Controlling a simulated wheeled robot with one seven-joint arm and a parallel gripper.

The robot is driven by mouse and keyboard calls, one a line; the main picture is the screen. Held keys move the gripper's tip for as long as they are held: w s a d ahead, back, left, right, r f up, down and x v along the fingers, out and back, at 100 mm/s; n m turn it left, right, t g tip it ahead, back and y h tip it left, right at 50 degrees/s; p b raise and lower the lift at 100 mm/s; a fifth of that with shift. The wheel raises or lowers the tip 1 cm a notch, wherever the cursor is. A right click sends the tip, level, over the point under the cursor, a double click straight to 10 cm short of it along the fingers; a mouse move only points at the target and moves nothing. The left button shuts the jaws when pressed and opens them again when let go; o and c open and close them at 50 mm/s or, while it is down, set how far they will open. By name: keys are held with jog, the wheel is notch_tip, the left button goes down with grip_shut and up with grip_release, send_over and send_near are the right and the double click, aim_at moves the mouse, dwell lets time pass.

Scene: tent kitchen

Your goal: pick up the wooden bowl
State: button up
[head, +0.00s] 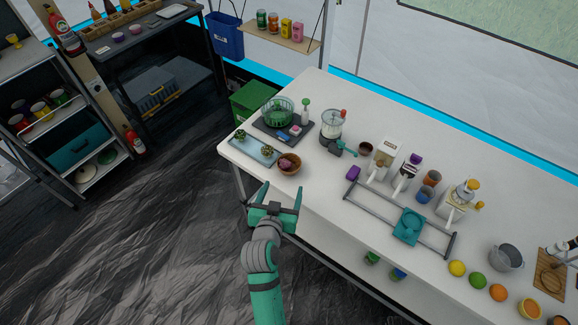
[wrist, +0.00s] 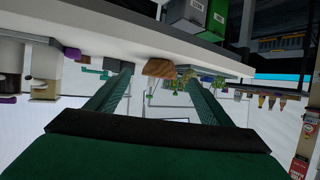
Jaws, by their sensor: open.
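The wooden bowl (head: 292,170) stands upright near the table's front left edge in the head view, with a dark pinkish-purple item in it. In the wrist view, which looks upside down, the bowl (wrist: 158,68) shows beyond and between my fingers. My gripper (head: 274,194) is open and empty. It is in front of the table edge, short of the bowl and not touching it.
A blue tray (head: 262,157) with green plants lies just left of the bowl. Behind it are a dark board with a green basket (head: 279,110) and a blender (head: 332,124). A purple block (head: 353,173) and a grey rack (head: 400,220) are to the right.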

aim_at(288, 165)
jog(key=x, duration=0.4)
jog(key=r+x, duration=0.1)
jog(key=x, duration=0.3)
jog(key=w+r+x, duration=0.1)
jog(key=x, duration=0.3)
jog(key=shift+w+r, duration=0.1)
jog(key=shift+w, duration=0.15)
jog(key=c, duration=0.9)
